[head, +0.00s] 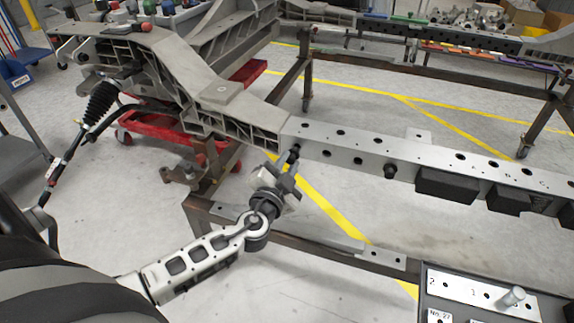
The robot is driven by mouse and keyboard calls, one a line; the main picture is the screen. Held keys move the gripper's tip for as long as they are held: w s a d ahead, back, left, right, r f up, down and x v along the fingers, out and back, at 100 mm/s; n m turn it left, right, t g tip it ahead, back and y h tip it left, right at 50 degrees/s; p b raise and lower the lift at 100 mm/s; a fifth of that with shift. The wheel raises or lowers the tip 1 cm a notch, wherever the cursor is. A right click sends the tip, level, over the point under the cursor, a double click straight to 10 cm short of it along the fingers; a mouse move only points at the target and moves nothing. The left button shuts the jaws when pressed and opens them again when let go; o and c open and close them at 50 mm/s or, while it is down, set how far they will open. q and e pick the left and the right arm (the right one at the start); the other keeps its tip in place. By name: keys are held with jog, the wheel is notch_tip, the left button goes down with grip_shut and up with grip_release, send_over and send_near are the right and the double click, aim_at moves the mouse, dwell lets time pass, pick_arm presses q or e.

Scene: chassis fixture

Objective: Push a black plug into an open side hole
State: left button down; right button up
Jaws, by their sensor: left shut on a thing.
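The grey chassis rail (345,148) runs from the middle of the head view to the right edge, with several dark round holes in its side. My left gripper (291,163) is at the rail's near left end, shut on a small black plug (294,152). The plug is close against the rail's side. I cannot tell whether it touches the rail or is in a hole, as the fingers partly cover it. Another black plug-like piece (390,170) sticks out of the rail further right. My right gripper is out of view.
Black boxes (447,186) hang on the rail's side at right. A dark tray (450,312) with numbered slots and a silver peg (512,297) is at lower right. A brown steel stand (310,244) is under the rail. A red trolley (165,137) stands behind at left.

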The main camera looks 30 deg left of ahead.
pick_arm(q)
jog(key=shift+w+a, duration=0.15)
jog(key=shift+w, duration=0.45)
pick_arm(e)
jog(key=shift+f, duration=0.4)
pick_arm(q)
jog(key=shift+b, duration=0.5)
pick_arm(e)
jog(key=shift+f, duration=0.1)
pick_arm(q)
jog(key=shift+w+a, duration=0.2)
jog(key=shift+w, duration=0.45)
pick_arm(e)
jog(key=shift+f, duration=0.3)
pick_arm(q)
jog(key=c, duration=1.2)
grip_release()
